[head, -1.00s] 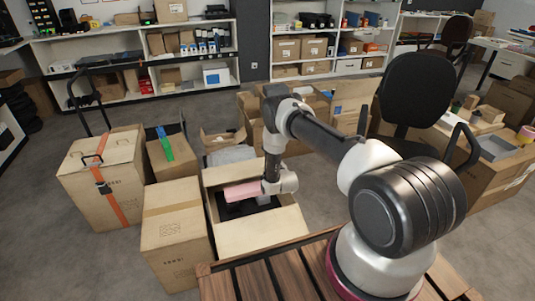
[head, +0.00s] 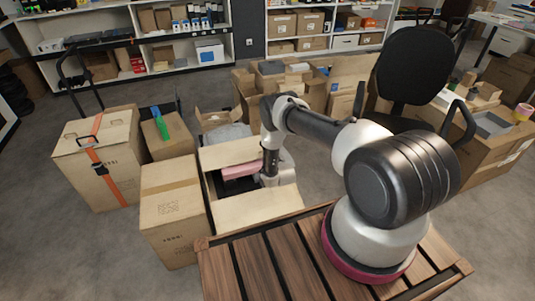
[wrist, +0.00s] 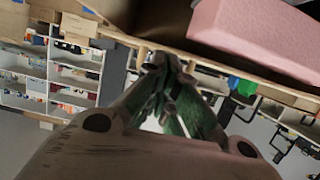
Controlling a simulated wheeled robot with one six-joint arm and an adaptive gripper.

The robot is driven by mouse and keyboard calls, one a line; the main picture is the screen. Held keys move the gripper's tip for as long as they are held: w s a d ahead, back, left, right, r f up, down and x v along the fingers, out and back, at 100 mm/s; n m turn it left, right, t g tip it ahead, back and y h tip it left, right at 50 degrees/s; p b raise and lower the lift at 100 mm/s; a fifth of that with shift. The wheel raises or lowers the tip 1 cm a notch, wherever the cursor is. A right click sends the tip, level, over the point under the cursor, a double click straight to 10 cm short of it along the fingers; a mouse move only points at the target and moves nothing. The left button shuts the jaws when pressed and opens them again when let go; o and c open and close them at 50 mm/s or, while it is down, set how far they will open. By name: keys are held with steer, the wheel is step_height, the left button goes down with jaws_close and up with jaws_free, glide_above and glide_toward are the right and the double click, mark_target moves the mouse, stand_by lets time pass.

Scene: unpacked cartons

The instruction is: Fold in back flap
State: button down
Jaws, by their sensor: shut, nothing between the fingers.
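The open carton (head: 206,189) stands on the floor beyond the slatted wooden top. Its back flap (head: 228,153) is a tan panel at the far side, sloping; its exact angle is hard to tell. The front flap (head: 258,210) lies toward me. A pink box (head: 241,171) lies in the carton, just in front of the back flap; it shows large in the wrist view (wrist: 260,38). My gripper (wrist: 163,68) is shut and empty, beside the carton's edge in the wrist view. In the head view my wrist covers the carton's right part and hides the fingertips.
A closed carton (head: 173,210) stands close at the left, with a strapped carton (head: 103,160) beyond it. Several open cartons and an office chair (head: 412,80) stand behind and to the right. Bare floor shows at the front left.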

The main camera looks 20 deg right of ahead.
steer(key=v, duration=1.2)
steer(key=w+r+g, duration=0.1)
steer(key=w+r, duration=0.4)
steer(key=r, duration=0.4)
steer(key=w+r+g, duration=0.1)
steer(key=w+r, duration=0.4)
steer(key=r, duration=0.5)
step_height(320, 180, up, 15)
steer(key=g, duration=0.2)
steer(key=s+d+r+g, duration=0.1)
steer(key=s+r+g, duration=0.1)
steer(key=s+r, duration=1.2)
steer(key=s+r+g, duration=0.1)
steer(key=s+r, duration=0.3)
steer(key=s, duration=0.7)
steer(key=s+d+r+g, duration=0.1)
steer(key=s+r, duration=0.3)
steer(key=s, duration=0.8)
steer(key=s+d+r+g, duration=0.1)
steer(key=s+r, duration=0.3)
steer(key=s, duration=0.7)
steer(key=shift+s+g, duration=0.4)
steer(key=shift+g, duration=0.3)
